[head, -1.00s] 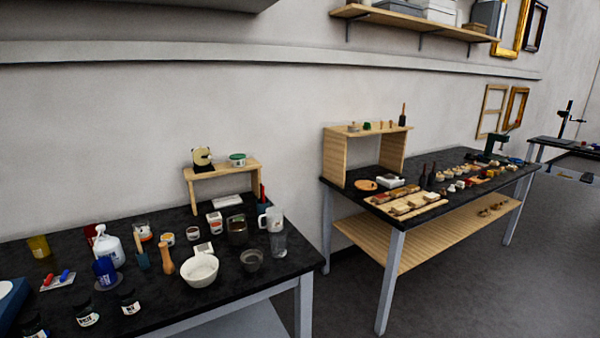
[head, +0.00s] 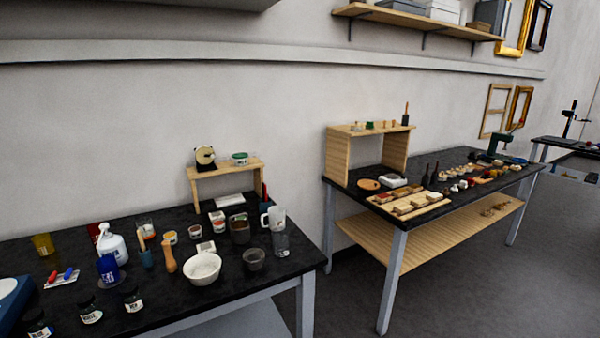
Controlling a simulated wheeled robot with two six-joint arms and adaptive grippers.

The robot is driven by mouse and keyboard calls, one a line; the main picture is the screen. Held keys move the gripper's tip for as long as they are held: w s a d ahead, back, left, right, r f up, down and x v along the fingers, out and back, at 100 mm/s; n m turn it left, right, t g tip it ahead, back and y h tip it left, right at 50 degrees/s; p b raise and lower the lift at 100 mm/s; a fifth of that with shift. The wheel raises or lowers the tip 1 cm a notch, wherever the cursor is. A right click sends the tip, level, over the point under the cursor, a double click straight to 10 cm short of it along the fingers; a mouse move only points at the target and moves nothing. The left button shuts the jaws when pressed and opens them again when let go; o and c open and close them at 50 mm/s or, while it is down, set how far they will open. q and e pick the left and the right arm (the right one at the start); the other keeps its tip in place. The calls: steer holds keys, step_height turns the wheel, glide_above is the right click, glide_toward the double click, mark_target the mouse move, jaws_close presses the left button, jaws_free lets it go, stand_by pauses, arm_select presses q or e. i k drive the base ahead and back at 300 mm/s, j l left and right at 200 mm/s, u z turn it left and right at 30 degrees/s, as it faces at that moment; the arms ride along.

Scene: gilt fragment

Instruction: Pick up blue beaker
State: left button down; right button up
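A small deep-blue vessel with pale markings (head: 108,269) stands upright on the left black-topped table, in front of a white pump bottle (head: 113,248); it looks like the blue beaker. A teal cup (head: 146,259) holding a wooden-handled tool stands just to its right. Neither of my grippers is in the head view, so their distance to the beaker cannot be told.
Dark jars (head: 91,312) stand in front of the blue vessel. A white bowl (head: 202,268), a wooden pestle-like tool (head: 168,256) and a clear glass (head: 281,243) stand to the right. A second table (head: 400,212) stands further right, with floor between.

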mark_target(108, 269)
steer(key=u, duration=1.4)
